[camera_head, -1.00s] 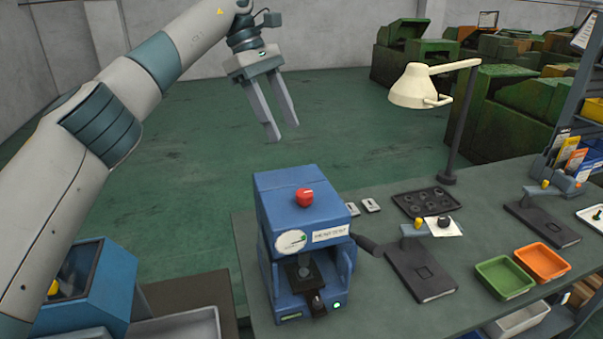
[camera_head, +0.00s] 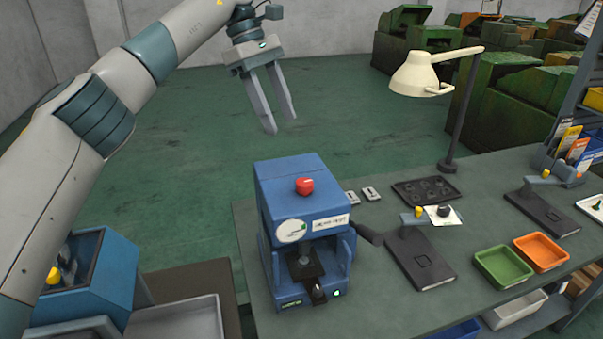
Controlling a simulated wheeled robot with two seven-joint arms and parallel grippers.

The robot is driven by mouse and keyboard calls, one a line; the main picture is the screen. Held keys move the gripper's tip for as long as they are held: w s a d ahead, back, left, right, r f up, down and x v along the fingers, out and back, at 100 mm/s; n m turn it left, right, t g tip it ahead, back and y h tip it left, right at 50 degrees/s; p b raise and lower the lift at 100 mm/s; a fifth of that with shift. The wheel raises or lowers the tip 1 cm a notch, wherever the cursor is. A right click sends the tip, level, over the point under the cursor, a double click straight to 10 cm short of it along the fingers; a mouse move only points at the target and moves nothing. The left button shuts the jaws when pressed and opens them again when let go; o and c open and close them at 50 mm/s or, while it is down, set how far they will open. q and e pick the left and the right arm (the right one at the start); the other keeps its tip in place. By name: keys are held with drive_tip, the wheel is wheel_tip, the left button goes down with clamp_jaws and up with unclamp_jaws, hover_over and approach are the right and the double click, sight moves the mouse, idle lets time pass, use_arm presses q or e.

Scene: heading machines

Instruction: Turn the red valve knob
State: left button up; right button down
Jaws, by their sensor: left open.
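The red valve knob (camera_head: 304,186) is a small red cap on top of a blue machine (camera_head: 290,172), which stands at the front left of the workbench. My left gripper (camera_head: 282,124) is open and empty. Its two grey fingers point down and show above the knob in the picture, apart from it and touching nothing. My right gripper is not in view.
A cream lamp (camera_head: 420,74) stands at the bench's back. Right of the blue machine are dark flat fixtures (camera_head: 422,258), a black tray (camera_head: 425,191), a green bin (camera_head: 503,265) and an orange bin (camera_head: 541,252). Open green floor (camera_head: 340,110) lies behind.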

sight(304, 181)
use_arm(q)
drive_tip(key=p+x, duration=0.6)
drive_tip(key=x, duration=0.7)
drive_tip(key=shift+s+d+f, duration=0.1)
drive_tip(key=shift+f, duration=0.15)
drive_tip(key=shift+s+d+f, duration=0.1)
drive_tip(key=shift+d+f, duration=0.1)
drive_tip(key=shift+f, duration=0.3)
drive_tip(key=c, duration=1.1)
